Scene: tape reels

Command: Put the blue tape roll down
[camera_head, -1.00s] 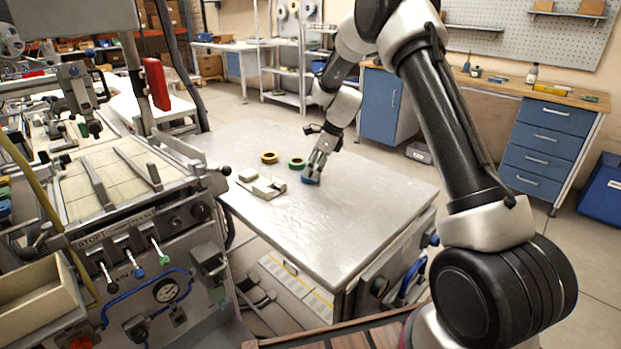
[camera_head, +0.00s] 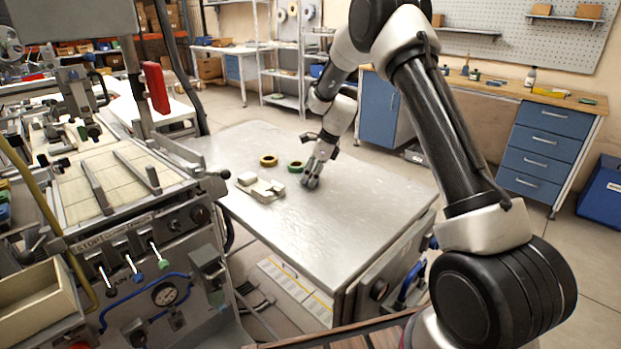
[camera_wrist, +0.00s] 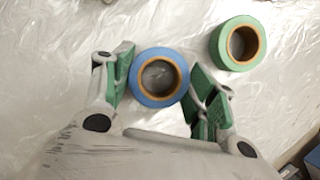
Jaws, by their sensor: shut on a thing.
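The blue tape roll (camera_wrist: 139,80) lies between the green-padded fingers of my gripper (camera_wrist: 160,72) in the wrist view, its open ring facing the camera. My gripper is shut on it. In the head view my gripper (camera_head: 311,181) points down, low at the metal table (camera_head: 350,210), right of the green roll. The blue roll is hidden by the fingers there. I cannot tell whether it touches the table.
A green tape roll (camera_head: 295,167) lies close by and shows right of the blue one in the wrist view (camera_wrist: 223,58). A yellow roll (camera_head: 269,160) and a pale block-like fixture (camera_head: 265,193) lie farther left. The table's front and right are clear.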

